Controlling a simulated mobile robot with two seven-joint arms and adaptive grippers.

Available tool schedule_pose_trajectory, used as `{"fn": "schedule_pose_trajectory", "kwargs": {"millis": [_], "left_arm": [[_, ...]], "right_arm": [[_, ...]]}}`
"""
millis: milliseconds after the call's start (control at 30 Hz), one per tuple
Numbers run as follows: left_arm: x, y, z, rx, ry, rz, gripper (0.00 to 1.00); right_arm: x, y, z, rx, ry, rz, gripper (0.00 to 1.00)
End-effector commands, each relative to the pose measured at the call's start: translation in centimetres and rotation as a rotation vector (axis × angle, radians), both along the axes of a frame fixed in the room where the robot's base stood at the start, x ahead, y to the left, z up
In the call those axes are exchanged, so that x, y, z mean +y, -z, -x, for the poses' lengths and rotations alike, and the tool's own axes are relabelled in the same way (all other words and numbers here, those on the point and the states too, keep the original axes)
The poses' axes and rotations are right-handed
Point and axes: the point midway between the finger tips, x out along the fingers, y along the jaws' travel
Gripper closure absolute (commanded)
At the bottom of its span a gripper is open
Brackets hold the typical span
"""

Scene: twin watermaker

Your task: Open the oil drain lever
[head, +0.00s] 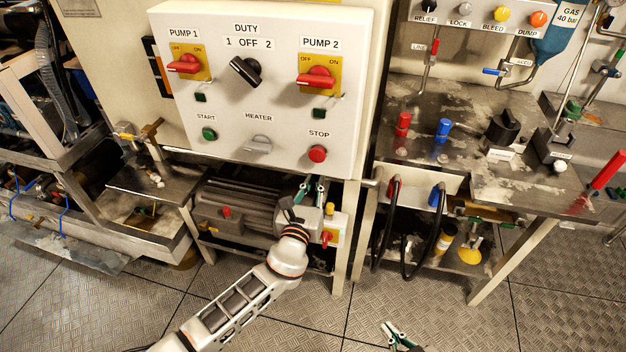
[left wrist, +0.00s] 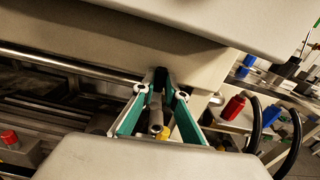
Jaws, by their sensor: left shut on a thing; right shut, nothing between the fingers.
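My left gripper (head: 313,188) reaches under the front of the white pump panel, just above the grey motor. In the left wrist view its green-padded fingers (left wrist: 160,85) stand on both sides of a dark grey bar with a round end (left wrist: 156,118) and are shut on it. No label shows on this bar, so I cannot tell from lettering whether it is the oil drain lever. In the head view the gripper hides most of it. My right gripper (head: 394,332) is shut and empty, low over the floor at the bottom edge.
The white pump panel (head: 258,165) overhangs my left gripper. Black hoses (head: 411,240) hang to the right. The floor in front is clear.

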Motion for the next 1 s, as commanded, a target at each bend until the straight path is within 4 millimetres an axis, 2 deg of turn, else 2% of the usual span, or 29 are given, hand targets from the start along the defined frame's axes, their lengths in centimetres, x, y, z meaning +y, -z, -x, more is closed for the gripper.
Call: {"fn": "schedule_pose_trajectory", "kwargs": {"millis": [567, 600, 633, 1000], "left_arm": [[-0.12, 0.02, 0.03, -0.009, -0.001, -0.029, 1.0], [-0.12, 0.01, 0.03, -0.009, -0.001, -0.029, 0.77], [-0.12, 0.01, 0.03, -0.009, -0.001, -0.029, 0.71], [-0.09, 0.03, 0.18, -0.009, 0.0, -0.027, 0.71]], "right_arm": [[-0.14, -0.5, -0.45, -0.01, 0.003, 0.0, 1.0], [-0.14, -0.5, -0.46, -0.01, 0.003, 0.0, 1.0], [-0.14, -0.5, -0.46, -0.01, 0.003, 0.0, 1.0], [-0.26, -0.76, -0.77, -0.017, 0.003, 0.002, 1.0]]}}
